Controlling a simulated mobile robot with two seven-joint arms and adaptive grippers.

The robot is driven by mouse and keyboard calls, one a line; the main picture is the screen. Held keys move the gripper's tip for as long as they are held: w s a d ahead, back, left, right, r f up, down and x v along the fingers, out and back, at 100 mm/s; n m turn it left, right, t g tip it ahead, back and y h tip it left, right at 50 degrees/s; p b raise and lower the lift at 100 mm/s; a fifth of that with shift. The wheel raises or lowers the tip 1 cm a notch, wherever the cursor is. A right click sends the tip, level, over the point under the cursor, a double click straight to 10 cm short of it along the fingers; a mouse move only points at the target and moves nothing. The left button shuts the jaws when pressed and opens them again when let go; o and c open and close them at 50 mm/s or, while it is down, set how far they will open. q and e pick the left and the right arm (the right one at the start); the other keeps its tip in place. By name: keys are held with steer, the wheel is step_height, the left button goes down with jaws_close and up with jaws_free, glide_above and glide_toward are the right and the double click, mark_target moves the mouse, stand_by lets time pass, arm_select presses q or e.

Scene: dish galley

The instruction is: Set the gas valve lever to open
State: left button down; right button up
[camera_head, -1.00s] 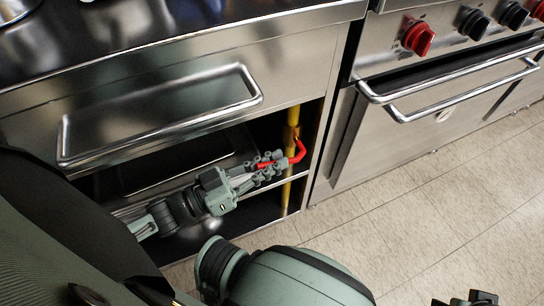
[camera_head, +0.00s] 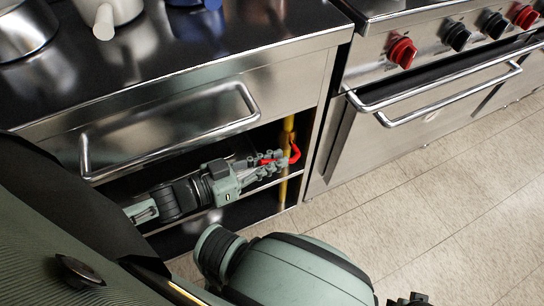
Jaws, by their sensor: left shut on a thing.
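The red gas valve lever (camera_head: 296,154) sits on an upright yellow pipe (camera_head: 284,188) inside the open space under the counter. It bends out to the right of the pipe, and its free part runs back left into my gripper. My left gripper (camera_head: 270,162) reaches in from the left and is shut on the lever. Its fingers hide part of the lever, and the valve body is hard to make out. My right gripper (camera_head: 410,301) shows only as a dark tip at the bottom edge; its jaws are cut off.
A steel drawer front with a long bar handle (camera_head: 247,97) hangs just above my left arm. A shelf (camera_head: 228,209) lies below it. A stove with knobs (camera_head: 402,52) and an oven handle (camera_head: 440,95) stands to the right. Pots (camera_head: 20,34) stand on the counter. The tiled floor (camera_head: 440,200) is clear.

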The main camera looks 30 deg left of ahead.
arm_select(q)
steer(key=shift+w+d+r+g+y, duration=0.1)
steer(key=shift+d+r+g+y, duration=0.1)
steer(key=shift+g+y, duration=0.15)
arm_select(e)
steer(key=shift+s+d+f, duration=0.2)
steer(key=shift+s+f, duration=0.5)
steer(key=shift+f, duration=0.3)
arm_select(q)
steer(key=shift+a, duration=0.1)
steer(key=c, duration=1.6)
jaws_free()
steer(key=shift+r, duration=0.1)
steer(key=shift+v, duration=5.95)
steer(key=shift+c, duration=0.4)
